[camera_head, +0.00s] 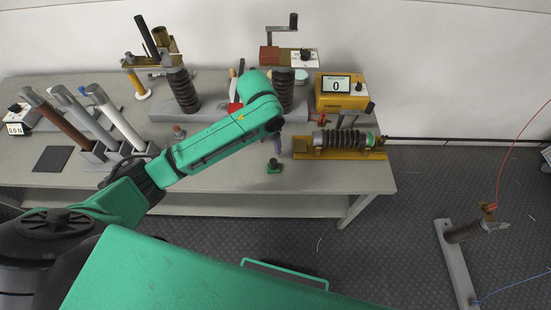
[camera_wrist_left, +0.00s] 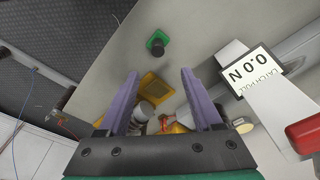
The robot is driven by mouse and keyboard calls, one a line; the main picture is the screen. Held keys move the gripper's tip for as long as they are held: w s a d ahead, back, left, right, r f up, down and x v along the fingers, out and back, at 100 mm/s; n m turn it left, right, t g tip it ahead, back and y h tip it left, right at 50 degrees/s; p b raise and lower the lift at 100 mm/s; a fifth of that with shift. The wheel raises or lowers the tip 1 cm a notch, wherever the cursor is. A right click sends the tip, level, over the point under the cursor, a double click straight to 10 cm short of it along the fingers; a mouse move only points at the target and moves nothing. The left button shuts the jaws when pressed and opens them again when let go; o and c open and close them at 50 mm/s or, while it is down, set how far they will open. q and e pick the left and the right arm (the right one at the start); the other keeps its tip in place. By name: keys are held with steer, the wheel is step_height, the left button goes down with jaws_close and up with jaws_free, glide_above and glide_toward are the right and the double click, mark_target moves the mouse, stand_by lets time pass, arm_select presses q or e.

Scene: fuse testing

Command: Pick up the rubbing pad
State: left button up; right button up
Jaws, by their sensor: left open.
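A small green block with a dark knob on top (camera_head: 274,167), which looks like the rubbing pad, sits near the table's front edge. In the left wrist view this green block (camera_wrist_left: 157,43) lies beyond the fingertips, with nothing between it and the camera. My left gripper (camera_head: 278,145) is open and empty, just behind the block in the head view. Its two purple fingers (camera_wrist_left: 160,74) stand apart. A flat yellow square (camera_wrist_left: 154,87) shows between them; I cannot tell its height against the fingers. My right gripper is not in view.
A ribbed brown fuse on a yellow base (camera_head: 340,154) lies to the right of the gripper. A yellow meter (camera_head: 341,92) stands behind it. Tilted tubes (camera_head: 98,120) and a dark mat (camera_head: 52,159) are at the left. The table (camera_head: 230,178) is bare around the green block.

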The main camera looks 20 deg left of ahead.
mark_target(273, 161)
arm_select(q)
steer(key=f, duration=0.8)
steer(key=w+d+f, duration=0.1)
steer(key=f, duration=0.2)
steer(key=shift+f, duration=0.4)
steer(key=shift+a, duration=0.1)
jaws_close()
